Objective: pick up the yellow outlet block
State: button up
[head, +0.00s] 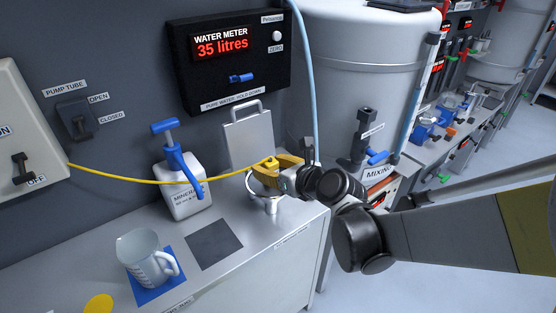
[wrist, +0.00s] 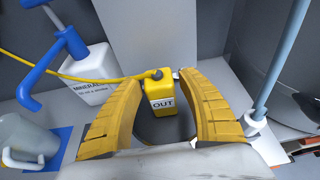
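The yellow outlet block (wrist: 161,92), marked OUT, stands upright between the two fingers of my gripper (wrist: 163,105) in the wrist view. A yellow tube (wrist: 90,78) joins its top at a dark fitting. The fingers are spread, with a gap visible on both sides of the block. In the head view the block (head: 270,162) shows at the far end of the counter, with my gripper (head: 280,170) around it. The fingers hide part of the block there. A round metal rim shows around it, and I cannot tell exactly what it rests on.
A white mineral bottle (head: 185,188) with a blue pump stands left of my gripper. A clear jug (head: 143,258) sits on a blue mat (head: 160,291). A dark square pad (head: 214,244) is bare. A light blue pipe (wrist: 270,70) runs close right of my gripper.

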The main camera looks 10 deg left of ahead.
grip_shut()
jog(key=shift+r, duration=0.1)
